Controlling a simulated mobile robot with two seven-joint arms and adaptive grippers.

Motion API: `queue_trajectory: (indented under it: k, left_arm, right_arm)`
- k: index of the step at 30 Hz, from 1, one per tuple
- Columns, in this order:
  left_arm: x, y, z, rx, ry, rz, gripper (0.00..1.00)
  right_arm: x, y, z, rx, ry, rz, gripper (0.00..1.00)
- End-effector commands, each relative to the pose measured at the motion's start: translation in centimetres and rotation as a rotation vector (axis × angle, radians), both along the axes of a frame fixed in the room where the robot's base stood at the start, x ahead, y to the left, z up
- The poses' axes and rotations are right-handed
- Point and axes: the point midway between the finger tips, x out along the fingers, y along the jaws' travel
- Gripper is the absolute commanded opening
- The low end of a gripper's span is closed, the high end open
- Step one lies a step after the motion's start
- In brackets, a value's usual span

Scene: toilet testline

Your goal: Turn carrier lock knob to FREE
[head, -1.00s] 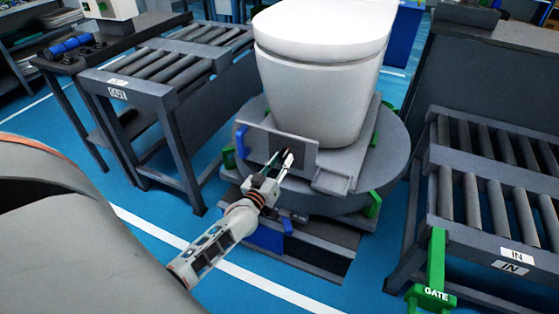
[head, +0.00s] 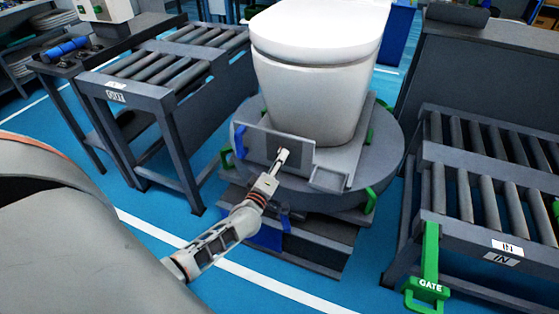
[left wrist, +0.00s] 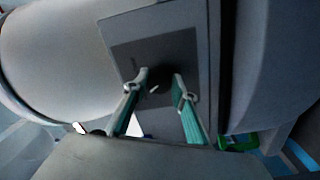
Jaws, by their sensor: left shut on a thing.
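The carrier (head: 330,178) is a grey plate under a white toilet (head: 318,75) on a round turntable. Its upright front plate (head: 259,141) faces me and has a darker square panel (left wrist: 185,48) in the left wrist view. My left gripper (head: 283,154) reaches this panel at the plate's right part. In the left wrist view its two fingertips (left wrist: 163,82) stand against the panel, shut on the dark lock knob (left wrist: 160,77) between them. The knob is mostly hidden, and its setting cannot be read. My right gripper is not in view.
A blue lever (head: 240,141) sits at the front plate's left end. Green clamps (head: 370,202) line the turntable (head: 393,150). The OUT roller table (head: 165,98) stands left, the IN roller table (head: 480,238) right with a green GATE handle (head: 429,270).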

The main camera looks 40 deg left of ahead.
Motion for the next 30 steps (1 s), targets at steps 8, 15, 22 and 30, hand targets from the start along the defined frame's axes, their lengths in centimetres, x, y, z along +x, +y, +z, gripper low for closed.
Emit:
queue_trajectory:
  k: [8,15,22,30]
  left_arm:
    - [-0.01,-0.01,0.02,-0.129,-0.031,0.000,0.04]
    - [-0.01,-0.02,0.01,-0.172,-0.040,0.001,0.04]
    - [-0.01,-0.03,0.02,-0.176,-0.041,0.001,0.04]
    - [-0.01,-0.03,0.02,-0.175,-0.041,0.001,0.43]
  right_arm:
    - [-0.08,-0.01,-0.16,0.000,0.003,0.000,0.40]
    - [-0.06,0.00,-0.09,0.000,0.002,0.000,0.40]
    - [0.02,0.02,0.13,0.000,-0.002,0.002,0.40]
    - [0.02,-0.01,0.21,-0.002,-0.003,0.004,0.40]
